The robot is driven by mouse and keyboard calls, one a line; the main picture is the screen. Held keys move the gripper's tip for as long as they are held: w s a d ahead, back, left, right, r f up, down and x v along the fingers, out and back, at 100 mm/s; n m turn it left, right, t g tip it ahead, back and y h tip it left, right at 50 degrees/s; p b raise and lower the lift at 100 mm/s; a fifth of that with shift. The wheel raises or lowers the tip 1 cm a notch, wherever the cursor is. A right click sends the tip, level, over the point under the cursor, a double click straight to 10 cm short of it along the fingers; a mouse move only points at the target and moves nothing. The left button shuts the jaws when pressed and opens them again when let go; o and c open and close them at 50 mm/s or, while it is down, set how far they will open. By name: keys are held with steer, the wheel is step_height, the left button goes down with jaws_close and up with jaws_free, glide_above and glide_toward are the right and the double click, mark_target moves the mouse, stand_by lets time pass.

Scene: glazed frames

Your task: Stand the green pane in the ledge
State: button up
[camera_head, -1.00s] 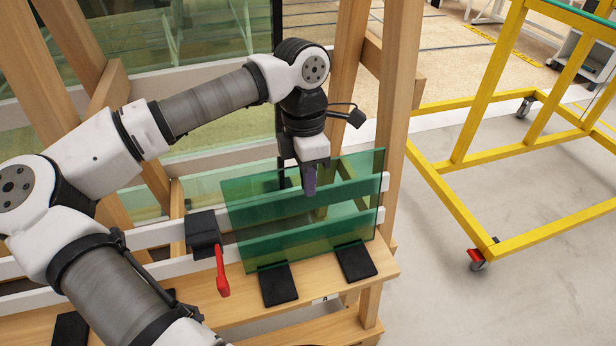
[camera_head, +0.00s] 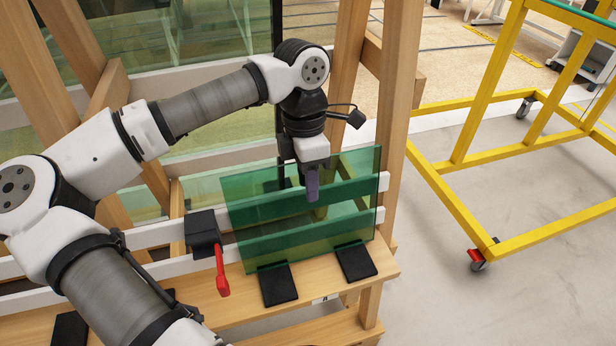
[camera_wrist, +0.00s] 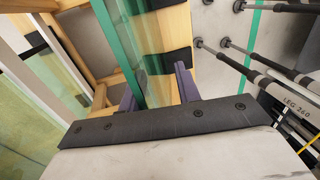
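The green pane (camera_head: 265,225) is see-through and stands nearly upright, tilted back slightly. Its lower edge meets the back ends of two black ledge pads (camera_head: 279,286) (camera_head: 356,263) on the wooden shelf. White rails show behind it. My gripper (camera_head: 312,185) is at the pane's upper part, one purple finger in front of the glass. In the wrist view the pane (camera_wrist: 122,45) passes between the fingers (camera_wrist: 157,90), with a visible gap to the right finger. The gripper is open around it. Whether the left finger touches it, I cannot tell.
A black clamp with a red handle (camera_head: 221,272) stands just left of the pane. A wooden post (camera_head: 398,110) rises at its right. A yellow wheeled frame (camera_head: 455,205) stands farther right, with clear floor around it. Large glass panes stand behind my arm.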

step_height(320, 180, up, 14)
steer(key=w+b, duration=0.1)
steer(key=w, duration=0.1)
steer(key=shift+a, duration=0.3)
steer(key=shift+s+f, duration=0.1)
steer(key=shift+f, duration=0.1)
